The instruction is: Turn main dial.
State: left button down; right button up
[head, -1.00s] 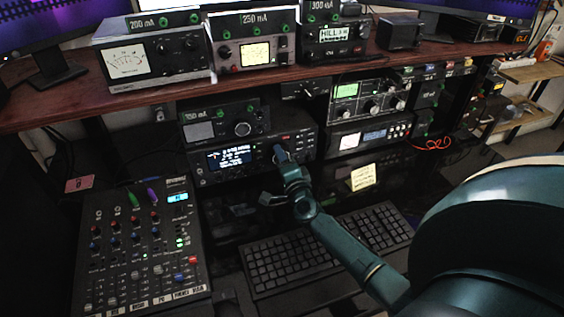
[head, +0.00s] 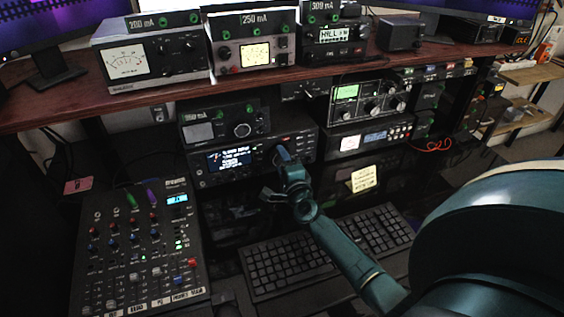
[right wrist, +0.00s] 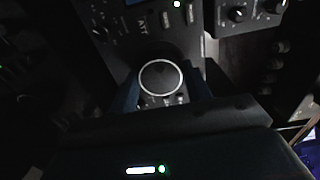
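The main dial (right wrist: 160,78) is a round dark knob with a pale ring, seen in the right wrist view on the front of a black radio. In the head view the radio (head: 208,178) sits under the shelf with a lit display (head: 229,159), and my gripper mostly hides the dial. My right gripper (head: 281,154) is at the dial. In the right wrist view its two fingers (right wrist: 161,84) lie on either side of the knob and look closed against its edges. My left gripper is not in view.
A keyboard (head: 283,262) lies below my right arm. A mixer (head: 137,250) stands at the left. A smaller unit (head: 198,131) sits on the radio, and another radio (head: 346,142) stands to its right. The wooden shelf (head: 165,95) carries several meters above.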

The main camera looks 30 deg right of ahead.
jog(key=o, duration=0.5)
jog(key=shift+c, duration=0.2)
jog(key=v, duration=1.3)
jog(key=shift+a, duration=0.1)
